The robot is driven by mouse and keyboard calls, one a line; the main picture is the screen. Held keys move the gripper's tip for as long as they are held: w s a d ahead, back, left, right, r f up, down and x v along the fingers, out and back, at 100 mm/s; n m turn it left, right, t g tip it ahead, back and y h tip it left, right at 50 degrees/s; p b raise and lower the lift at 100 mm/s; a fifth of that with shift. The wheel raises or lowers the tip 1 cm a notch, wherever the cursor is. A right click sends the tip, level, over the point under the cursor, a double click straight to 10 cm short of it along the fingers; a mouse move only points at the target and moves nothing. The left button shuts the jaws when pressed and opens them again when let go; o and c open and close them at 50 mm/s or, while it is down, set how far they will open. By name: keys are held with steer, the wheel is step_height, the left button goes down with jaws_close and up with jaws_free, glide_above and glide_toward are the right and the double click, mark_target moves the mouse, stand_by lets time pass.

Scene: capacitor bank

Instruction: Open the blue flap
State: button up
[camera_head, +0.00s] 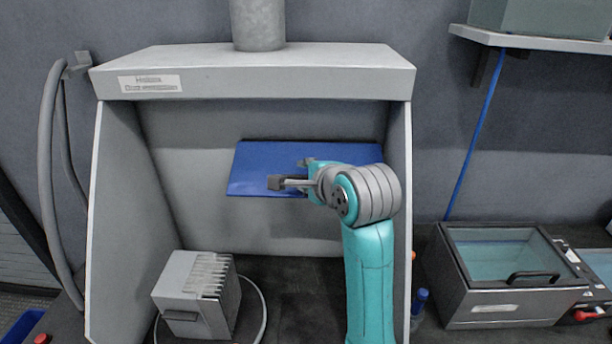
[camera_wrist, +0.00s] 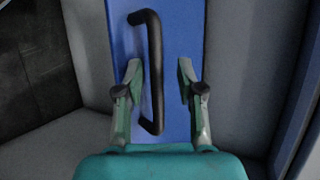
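The blue flap (camera_head: 250,165) is a wide flat panel on the back wall inside the grey hood. In the wrist view the flap (camera_wrist: 180,25) runs up and down the picture, with a black bar handle (camera_wrist: 157,75) along it. My gripper (camera_head: 290,173) is in front of the flap, and in the wrist view its fingers (camera_wrist: 159,80) are spread apart. The handle lies between the fingers, nearer the left one, with a gap on the right. I cannot tell how deep the fingers reach around it. The handle is hidden by my arm in the head view.
The grey hood (camera_head: 250,84) has side walls and a top around my arm. A grey finned box (camera_head: 185,300) stands at its lower left with a cable. A lidded dark case (camera_head: 510,285) and a blue-capped bottle (camera_head: 420,300) are outside on the right.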

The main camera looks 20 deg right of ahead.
steer(key=v, duration=1.2)
steer(key=shift+f, duration=0.1)
steer(key=s+f+n+t, duration=0.1)
steer(key=s+f+n, duration=0.4)
steer(key=f, duration=0.9)
steer(key=s+f+n, duration=0.4)
steer(key=s+f, duration=0.2)
steer(key=f, duration=0.8)
steer(key=s+f+n, duration=0.1)
steer(key=s+n, duration=0.2)
steer(key=s, duration=0.6)
steer(key=s+d+f+n+h, duration=0.1)
steer(key=s+n, duration=0.2)
steer(key=s, duration=0.7)
steer(key=s+f+n+t, duration=0.1)
steer(key=s+f+n, duration=0.1)
steer(key=s, duration=0.8)
steer(key=shift+d+n+h, duration=0.3)
steer(key=shift+d+n, duration=0.05)
steer(key=shift+n, duration=0.55)
